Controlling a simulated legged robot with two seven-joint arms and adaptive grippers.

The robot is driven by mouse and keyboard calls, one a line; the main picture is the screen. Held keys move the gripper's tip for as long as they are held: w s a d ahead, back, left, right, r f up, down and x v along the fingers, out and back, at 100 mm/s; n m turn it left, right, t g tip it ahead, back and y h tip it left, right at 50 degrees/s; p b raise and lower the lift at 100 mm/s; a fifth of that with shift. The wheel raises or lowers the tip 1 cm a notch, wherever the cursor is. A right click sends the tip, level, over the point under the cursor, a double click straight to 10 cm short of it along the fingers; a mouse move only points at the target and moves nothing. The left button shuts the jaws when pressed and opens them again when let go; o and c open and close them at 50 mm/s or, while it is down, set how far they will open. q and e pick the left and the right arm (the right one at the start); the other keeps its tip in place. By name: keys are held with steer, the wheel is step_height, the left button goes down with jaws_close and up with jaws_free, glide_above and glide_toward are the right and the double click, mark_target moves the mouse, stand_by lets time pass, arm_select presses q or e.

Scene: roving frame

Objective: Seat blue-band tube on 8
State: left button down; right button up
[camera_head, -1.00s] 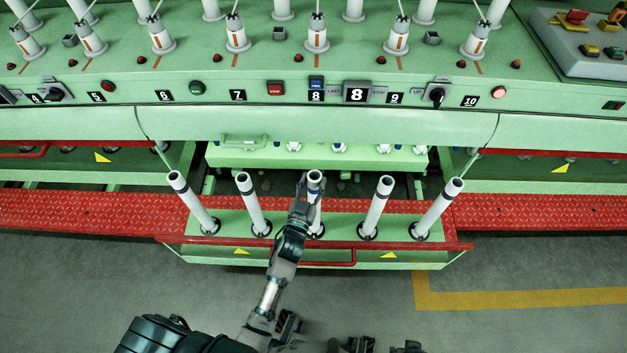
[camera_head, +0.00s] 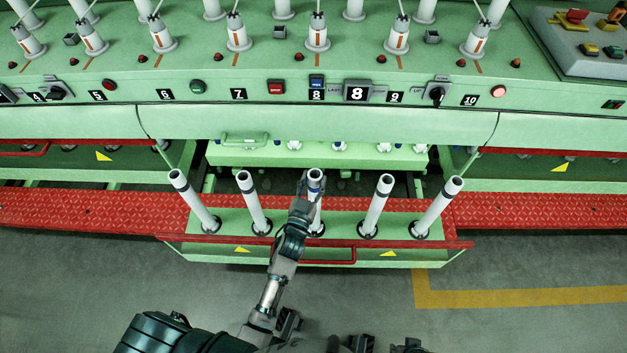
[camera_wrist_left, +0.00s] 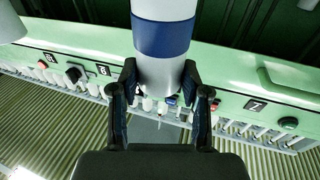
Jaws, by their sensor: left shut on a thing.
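The blue-band tube (camera_head: 316,178) is white with a dark top rim and stands in the middle of the row of tubes in the open red-edged drawer. My left gripper (camera_head: 302,190) reaches over the drawer front and is shut on this tube. In the left wrist view the tube's blue band (camera_wrist_left: 164,36) lies just beyond the fingers, which press on its white body from both sides. The tube's lower part is partly hidden by my arm. On the green machine, the place marked 8 (camera_head: 316,96) has a white spindle (camera_head: 318,36) above it. My right gripper is not in view.
Two dark-banded tubes (camera_head: 250,200) (camera_head: 194,202) stand left of the held tube and two (camera_head: 376,206) (camera_head: 438,208) right. The green machine front (camera_head: 320,122) overhangs behind. A red handle (camera_head: 330,262) is on the drawer front. The floor (camera_head: 540,270) is clear.

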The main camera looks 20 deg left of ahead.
arm_select(q)
steer(key=shift+f, duration=0.1)
steer(key=shift+f+b, duration=0.8)
steer(key=shift+f, duration=0.25)
jaws_free()
stand_by(0.5)
stand_by(0.4)
steer(key=s+f, duration=0.1)
steer(key=s, duration=1.1)
steer(key=shift+f, duration=0.15)
stand_by(0.5)
